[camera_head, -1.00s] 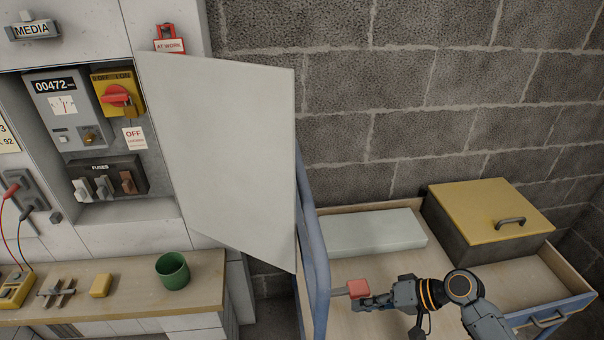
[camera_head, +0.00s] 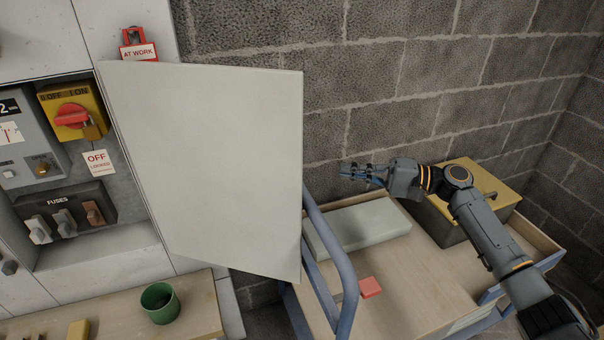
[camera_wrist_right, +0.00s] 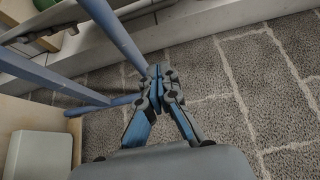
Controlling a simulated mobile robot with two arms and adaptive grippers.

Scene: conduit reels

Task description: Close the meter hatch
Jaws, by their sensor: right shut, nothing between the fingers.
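The meter hatch (camera_head: 215,165) is a pale grey panel that stands swung open to the right of the meter recess, hinged at its left edge. The recess (camera_head: 100,255) behind it shows fuses, a yellow switch box and part of the meter. My right gripper (camera_head: 345,171) is to the right of the hatch's free edge, apart from it, above the trolley and in front of the block wall. Its fingers are shut and empty; the wrist view shows them together too (camera_wrist_right: 155,72). My left gripper is not in view.
A trolley with a blue rail (camera_head: 345,275) stands below the hatch's free edge. It carries a pale grey box (camera_head: 362,226), a red block (camera_head: 371,287) and a yellow-lidded box (camera_head: 497,194). A red "AT WORK" tag (camera_head: 138,50) hangs above the hatch.

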